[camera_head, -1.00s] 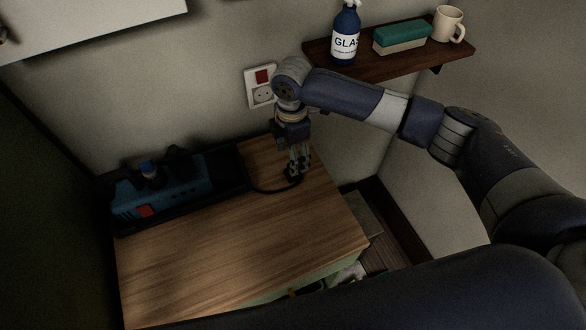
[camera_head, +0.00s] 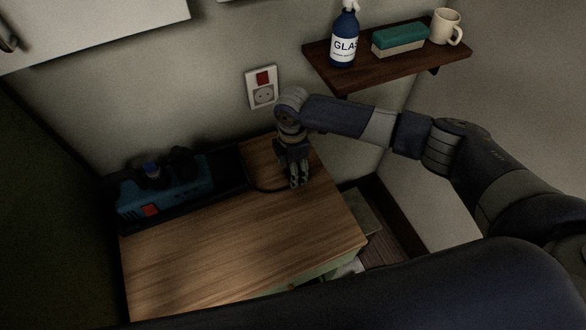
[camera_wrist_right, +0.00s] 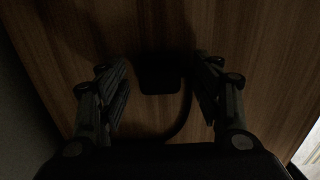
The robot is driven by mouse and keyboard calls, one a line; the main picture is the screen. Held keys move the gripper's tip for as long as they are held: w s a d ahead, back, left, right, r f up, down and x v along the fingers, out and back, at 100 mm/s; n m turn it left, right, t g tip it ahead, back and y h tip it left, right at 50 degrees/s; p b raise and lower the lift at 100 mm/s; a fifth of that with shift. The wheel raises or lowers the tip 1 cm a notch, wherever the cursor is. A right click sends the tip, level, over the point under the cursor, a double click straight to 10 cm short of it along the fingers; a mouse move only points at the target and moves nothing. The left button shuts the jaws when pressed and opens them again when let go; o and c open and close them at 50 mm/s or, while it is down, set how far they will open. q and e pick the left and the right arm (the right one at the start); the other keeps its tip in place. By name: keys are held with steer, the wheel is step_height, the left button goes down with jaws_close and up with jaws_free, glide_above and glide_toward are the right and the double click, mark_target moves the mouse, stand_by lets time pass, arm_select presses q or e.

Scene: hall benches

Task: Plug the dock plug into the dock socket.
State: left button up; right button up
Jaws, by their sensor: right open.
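The dock plug is a small black block with a cable, on the wooden bench top. In the right wrist view the plug (camera_wrist_right: 160,78) lies between the two spread fingers, with a gap on each side, and its cable curves down. My right gripper (camera_head: 299,182) is open, low over the right part of the bench top; it also shows in the right wrist view (camera_wrist_right: 165,92). In the head view it hides the plug. My left gripper is out of view.
A blue device (camera_head: 172,190) in a black tray stands at the left back of the bench (camera_head: 235,250). A wall shelf (camera_head: 385,60) holds a spray bottle (camera_head: 344,38), a green-topped block (camera_head: 399,38) and a mug (camera_head: 447,27). The bench's front is clear.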

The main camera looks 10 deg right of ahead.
steer(key=shift+c, duration=0.6)
steer(key=c, duration=1)
steer(key=shift+o, duration=0.2)
steer(key=shift+r, duration=0.1)
steer(key=shift+w+r+b, duration=0.1)
steer(key=shift+r+b, duration=0.3)
steer(key=shift+r, duration=0.15)
steer(key=shift+s+a+r+b, duration=0.1)
steer(key=shift+s+r+b, duration=0.2)
steer(key=shift+r, duration=0.25)
steer(key=shift+s+r+b, duration=0.2)
steer(key=shift+r+b, duration=0.05)
steer(key=shift+r, duration=0.25)
steer(key=s+a+b, duration=0.1)
steer(key=s, duration=0.3)
steer(key=s+a+r+b, duration=0.1)
steer(key=s, duration=0.4)
steer(key=s+a, duration=0.1)
steer(key=s, duration=0.3)
steer(key=shift+s+a+r+b, duration=0.1)
steer(key=shift+s+r+b, duration=0.1)
steer(key=shift+b, duration=0.2)
steer(key=shift+s+a+r, duration=0.15)
steer(key=shift+s, duration=0.55)
